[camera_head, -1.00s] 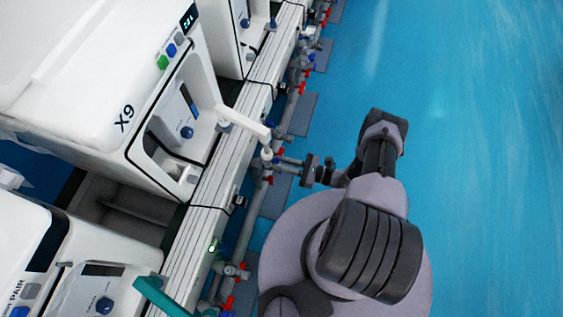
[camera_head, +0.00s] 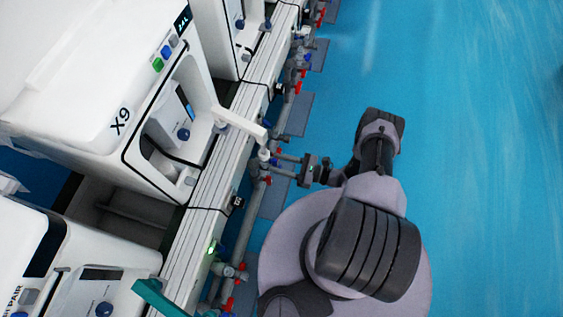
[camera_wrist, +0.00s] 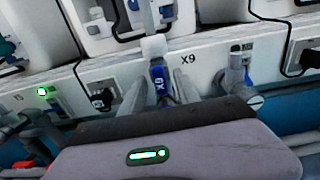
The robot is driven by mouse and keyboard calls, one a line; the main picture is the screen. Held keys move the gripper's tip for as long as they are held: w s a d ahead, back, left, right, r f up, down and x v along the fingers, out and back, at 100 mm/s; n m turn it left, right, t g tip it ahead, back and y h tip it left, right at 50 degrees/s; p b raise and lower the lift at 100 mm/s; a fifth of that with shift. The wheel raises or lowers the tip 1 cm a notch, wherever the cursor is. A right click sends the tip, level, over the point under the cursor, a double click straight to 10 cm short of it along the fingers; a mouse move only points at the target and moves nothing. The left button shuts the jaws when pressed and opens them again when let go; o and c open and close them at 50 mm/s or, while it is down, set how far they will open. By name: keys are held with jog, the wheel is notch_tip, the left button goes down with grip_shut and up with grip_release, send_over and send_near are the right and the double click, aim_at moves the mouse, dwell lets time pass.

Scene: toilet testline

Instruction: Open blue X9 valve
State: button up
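The blue X9 valve handle (camera_wrist: 160,82), labelled X9, hangs below a white fitting (camera_wrist: 154,46) on the rail in the wrist view. My gripper (camera_wrist: 158,95) is open, with one grey finger on each side of the handle. A narrow gap seems to show beside the handle; contact cannot be told. In the head view my gripper (camera_head: 284,165) points left at the pipe line, and the small blue handle (camera_head: 274,161) shows at its fingertips. The white X9 machine (camera_head: 95,115) stands on the left.
A white spout (camera_head: 240,125) reaches from the machine over the rail (camera_head: 215,170). Red-handled valves (camera_head: 228,303) line the grey pipe. A grey valve (camera_wrist: 236,75) stands right of the X9 label in the wrist view. The blue floor (camera_head: 480,170) to the right is clear.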

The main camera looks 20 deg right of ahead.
jog(key=p+v, duration=0.1)
jog(key=v, duration=1.6)
jog(key=shift+s+d, duration=0.15)
